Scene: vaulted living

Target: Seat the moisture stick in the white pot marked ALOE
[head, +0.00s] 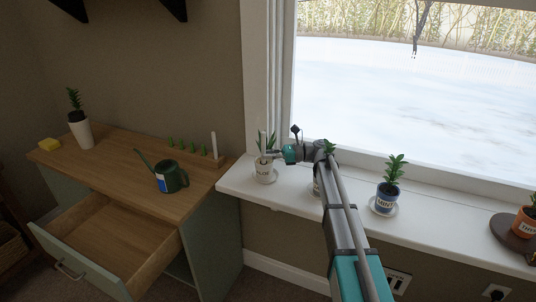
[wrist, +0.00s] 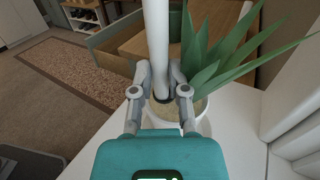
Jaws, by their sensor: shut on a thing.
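The white pot (head: 264,175) stands on the windowsill with a spiky aloe plant. Its dark label lettering is too small to read surely. In the wrist view the pot (wrist: 203,122) is below my gripper, with long green leaves to the right. My gripper (wrist: 161,80) is shut on the white moisture stick (wrist: 157,35), which is upright. The stick's lower end, with a dark ring, is over or in the pale soil; I cannot tell how deep. In the head view my gripper (head: 279,153) is beside the stick (head: 263,141), just above the pot.
A pot marked MINT (head: 387,197) and an orange pot (head: 527,222) stand farther right on the sill (head: 345,207). Another pot is partly hidden behind my arm. A wooden desk (head: 125,165) at left holds a watering can (head: 172,178) and has an open drawer (head: 115,235).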

